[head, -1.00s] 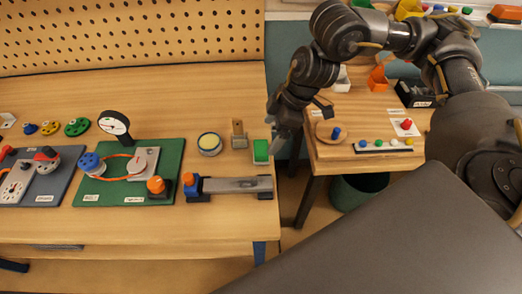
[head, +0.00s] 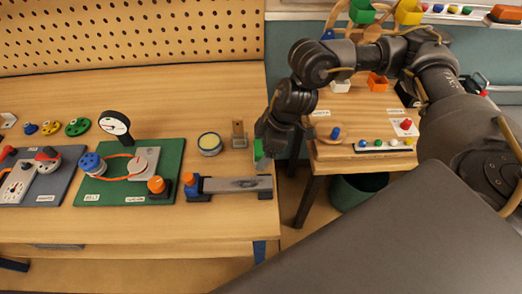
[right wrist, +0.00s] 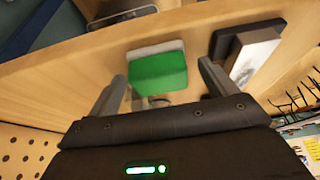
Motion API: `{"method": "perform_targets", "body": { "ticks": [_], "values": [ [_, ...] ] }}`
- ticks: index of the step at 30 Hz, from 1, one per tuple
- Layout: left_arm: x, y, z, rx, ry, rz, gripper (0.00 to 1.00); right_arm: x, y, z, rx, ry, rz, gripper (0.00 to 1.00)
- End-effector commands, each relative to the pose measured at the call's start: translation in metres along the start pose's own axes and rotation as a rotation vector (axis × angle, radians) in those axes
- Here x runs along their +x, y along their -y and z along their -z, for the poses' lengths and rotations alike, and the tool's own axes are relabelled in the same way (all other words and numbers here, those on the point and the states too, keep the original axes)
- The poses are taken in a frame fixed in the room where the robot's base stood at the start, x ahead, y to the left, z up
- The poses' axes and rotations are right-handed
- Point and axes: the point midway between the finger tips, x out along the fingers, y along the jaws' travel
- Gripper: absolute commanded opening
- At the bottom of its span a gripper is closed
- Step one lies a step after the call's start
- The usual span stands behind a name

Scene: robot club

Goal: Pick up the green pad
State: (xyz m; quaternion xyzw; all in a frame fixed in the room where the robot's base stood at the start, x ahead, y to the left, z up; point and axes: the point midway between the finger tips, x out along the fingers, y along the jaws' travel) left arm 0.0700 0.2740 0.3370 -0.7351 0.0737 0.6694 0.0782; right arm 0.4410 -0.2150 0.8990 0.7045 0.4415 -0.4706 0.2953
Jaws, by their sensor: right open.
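The green pad (head: 259,150) lies near the right edge of the wooden workbench, and my right gripper hides most of it in the head view. In the right wrist view the green pad (right wrist: 159,73) has a bright green face and a grey edge, and it sits ahead of and between the fingers. My right gripper (head: 264,141) is over the pad. In the right wrist view it is open (right wrist: 163,82), with one finger on each side and nothing held. I cannot tell whether a finger touches the pad. My left gripper is not in view.
A grey bar fixture with a blue and orange clamp (head: 230,186) lies just in front of the pad. A small wooden block (head: 239,134) and a round tin (head: 210,143) stand to its left. A second table (head: 335,160) stands right, across a gap.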

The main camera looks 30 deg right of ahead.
Motion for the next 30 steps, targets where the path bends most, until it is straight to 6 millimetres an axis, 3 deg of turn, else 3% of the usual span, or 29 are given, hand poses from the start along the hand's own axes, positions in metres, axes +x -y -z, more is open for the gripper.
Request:
{"method": "perform_targets", "body": {
  "ticks": [1,12,23,30],
  "values": [
    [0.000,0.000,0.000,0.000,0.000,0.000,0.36,0.000,0.000,0.000,0.000,0.000,0.000,0.83],
    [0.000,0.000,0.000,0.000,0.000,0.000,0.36,0.000,0.000,0.000,0.000,0.000,0.000,0.36],
    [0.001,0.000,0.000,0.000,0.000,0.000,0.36,-0.005,0.000,0.003,0.000,-0.002,0.000,0.36],
    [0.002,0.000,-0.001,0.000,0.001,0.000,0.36,-0.034,0.004,0.017,-0.007,-0.004,0.000,0.36]
  ]
}}
